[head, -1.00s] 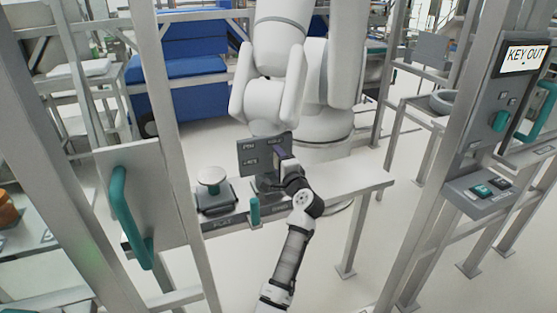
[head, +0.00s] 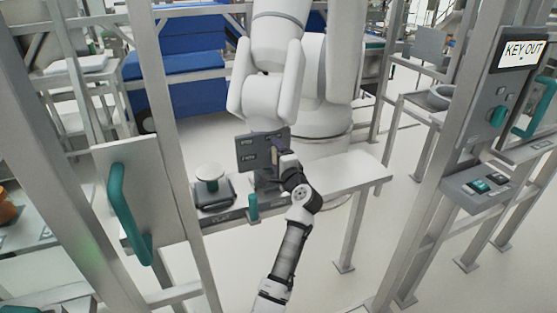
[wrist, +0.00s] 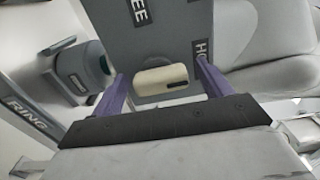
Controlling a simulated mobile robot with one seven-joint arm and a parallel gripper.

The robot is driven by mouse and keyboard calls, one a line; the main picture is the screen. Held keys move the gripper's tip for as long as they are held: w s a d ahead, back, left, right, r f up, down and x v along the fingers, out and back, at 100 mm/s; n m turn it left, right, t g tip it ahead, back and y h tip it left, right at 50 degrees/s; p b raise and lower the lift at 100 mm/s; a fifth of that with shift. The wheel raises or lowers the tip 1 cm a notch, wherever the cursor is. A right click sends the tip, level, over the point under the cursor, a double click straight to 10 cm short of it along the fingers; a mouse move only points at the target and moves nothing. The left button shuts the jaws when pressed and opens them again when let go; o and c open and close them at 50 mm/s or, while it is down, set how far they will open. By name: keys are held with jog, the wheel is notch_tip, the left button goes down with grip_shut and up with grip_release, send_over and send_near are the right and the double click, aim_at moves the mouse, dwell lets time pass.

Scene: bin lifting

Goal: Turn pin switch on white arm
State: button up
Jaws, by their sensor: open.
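The white arm (head: 275,75) stands upright behind a low bench. A dark grey panel (head: 250,152) with small labels is in front of it. In the wrist view the panel (wrist: 165,30) shows parts of words, one ending in "EE", one starting with "HO". A cream, rounded switch handle (wrist: 160,79) lies crosswise on it, with a small dark mark. My gripper (wrist: 163,82) is open, its two purple fingers on either side of the handle, with gaps visible. In the head view my gripper (head: 278,152) is at the panel's right side and hides the handle.
A white-topped round knob on a dark base (head: 209,180) and a short teal handle (head: 252,207) are on the bench (head: 340,180). A door panel with a teal handle (head: 128,215) is at left. A "KEY OUT" control post (head: 490,120) stands at right.

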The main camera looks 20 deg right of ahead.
jog(key=s+b, duration=0.3)
jog(key=s, duration=1)
jog(key=shift+s+d+b, duration=0.2)
jog(key=shift+s+b, duration=0.15)
jog(key=shift+s, duration=0.05)
